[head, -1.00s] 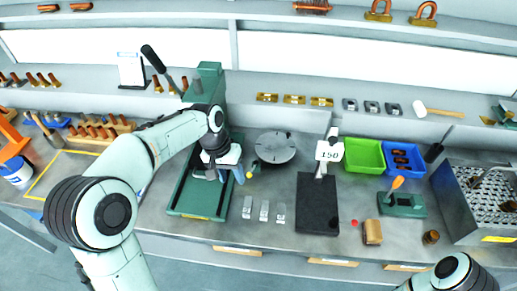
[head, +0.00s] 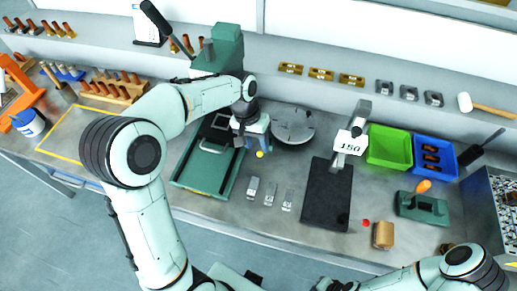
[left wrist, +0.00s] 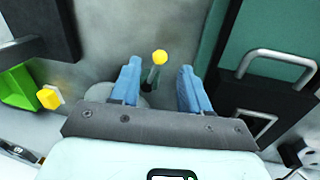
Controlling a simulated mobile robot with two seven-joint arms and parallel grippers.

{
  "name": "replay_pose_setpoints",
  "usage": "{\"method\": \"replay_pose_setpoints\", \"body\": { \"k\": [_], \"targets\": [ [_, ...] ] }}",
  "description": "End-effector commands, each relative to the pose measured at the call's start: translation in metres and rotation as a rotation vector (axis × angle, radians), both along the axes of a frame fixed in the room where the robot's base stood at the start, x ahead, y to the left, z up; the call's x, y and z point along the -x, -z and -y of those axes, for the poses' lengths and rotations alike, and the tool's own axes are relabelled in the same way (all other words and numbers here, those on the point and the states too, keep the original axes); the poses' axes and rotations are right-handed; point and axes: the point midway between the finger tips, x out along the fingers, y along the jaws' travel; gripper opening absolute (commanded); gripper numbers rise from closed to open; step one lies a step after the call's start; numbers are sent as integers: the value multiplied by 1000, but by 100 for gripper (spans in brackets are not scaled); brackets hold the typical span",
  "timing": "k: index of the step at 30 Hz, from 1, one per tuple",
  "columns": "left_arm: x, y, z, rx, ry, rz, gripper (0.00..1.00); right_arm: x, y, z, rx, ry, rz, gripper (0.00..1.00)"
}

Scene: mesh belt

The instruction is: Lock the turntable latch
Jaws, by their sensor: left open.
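The turntable (head: 292,126) is a round grey disc on the bench, right of the green press. A yellow knob (head: 260,154) stands beside its left front edge. In the left wrist view the yellow knob (left wrist: 160,57) tops a short dark lever, between and just beyond my blue fingertips. My left gripper (head: 256,138) is open and empty, pointing down at the gap between press and turntable; its fingers (left wrist: 158,84) are spread apart. I cannot tell whether a finger touches the knob. The turntable is mostly hidden in the wrist view. My right gripper is outside the picture.
The green press (head: 220,187) with its handled plate stands close left of the gripper. Small metal blocks (head: 270,194) and a dark pad (head: 318,203) lie in front. A stand with a "150" sign (head: 350,142) and a green bin (head: 390,147) are to the right.

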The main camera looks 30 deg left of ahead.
Motion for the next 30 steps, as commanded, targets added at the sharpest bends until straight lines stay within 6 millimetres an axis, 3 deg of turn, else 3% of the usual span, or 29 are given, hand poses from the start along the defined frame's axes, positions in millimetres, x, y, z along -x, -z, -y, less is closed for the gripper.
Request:
{"method": "replay_pose_setpoints", "body": {
  "k": [6, 18, 22, 23, 30],
  "targets": [
    [0, 28, 5, 0, 0, -2, 46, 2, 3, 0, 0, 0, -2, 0],
    [-1, 34, 7, 0, 0, 0, 46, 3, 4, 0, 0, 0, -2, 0],
    [-1, 34, 7, 0, 0, 1, 4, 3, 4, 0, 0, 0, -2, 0],
    [-1, 34, 7, 0, 0, 1, 0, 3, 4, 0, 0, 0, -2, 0],
    [0, 35, 10, 0, -45, 1, 0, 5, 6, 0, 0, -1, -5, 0]
  ]
}}
